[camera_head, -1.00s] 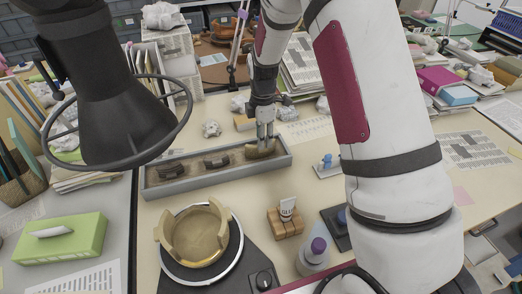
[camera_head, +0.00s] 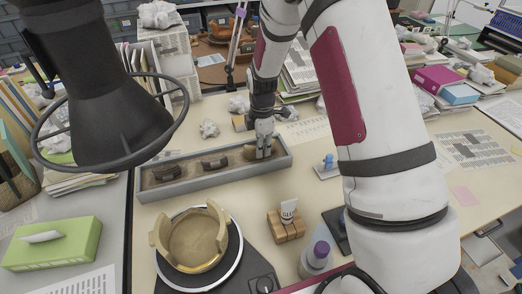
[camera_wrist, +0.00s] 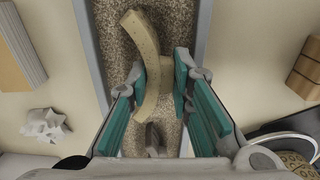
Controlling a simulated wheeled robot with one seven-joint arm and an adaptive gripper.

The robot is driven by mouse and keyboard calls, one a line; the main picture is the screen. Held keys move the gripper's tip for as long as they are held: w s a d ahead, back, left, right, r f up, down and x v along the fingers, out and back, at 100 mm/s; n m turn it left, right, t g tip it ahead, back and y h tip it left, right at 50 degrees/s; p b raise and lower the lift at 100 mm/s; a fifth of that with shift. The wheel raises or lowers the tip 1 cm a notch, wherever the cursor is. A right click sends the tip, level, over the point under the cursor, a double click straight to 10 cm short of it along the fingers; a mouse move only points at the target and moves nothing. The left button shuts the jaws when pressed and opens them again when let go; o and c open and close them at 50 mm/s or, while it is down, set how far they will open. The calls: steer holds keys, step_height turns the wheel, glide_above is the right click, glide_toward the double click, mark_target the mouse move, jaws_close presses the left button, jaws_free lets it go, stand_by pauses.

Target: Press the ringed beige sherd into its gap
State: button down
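The beige sherd (camera_head: 249,152) lies at the right end of a long grey tray (camera_head: 215,179). In the wrist view the sherd (camera_wrist: 151,75) is a curved beige piece with a short block on its right side. My gripper (camera_head: 264,154) is down at the tray over this sherd. In the wrist view my gripper (camera_wrist: 156,88) has its teal pads on either side of the sherd, apart from each other; contact is unclear. A partly built beige bowl (camera_head: 196,246) with raised wall pieces and gaps sits on a round turntable (camera_head: 172,276).
Two darker sherds (camera_head: 166,172) (camera_head: 214,162) lie in the tray to the left. Crumpled paper (camera_head: 209,128) lies behind the tray.

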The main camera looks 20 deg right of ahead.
steer(key=shift+r+p, duration=1.35)
steer(key=shift+r, duration=2.2)
steer(key=shift+s, duration=0.1)
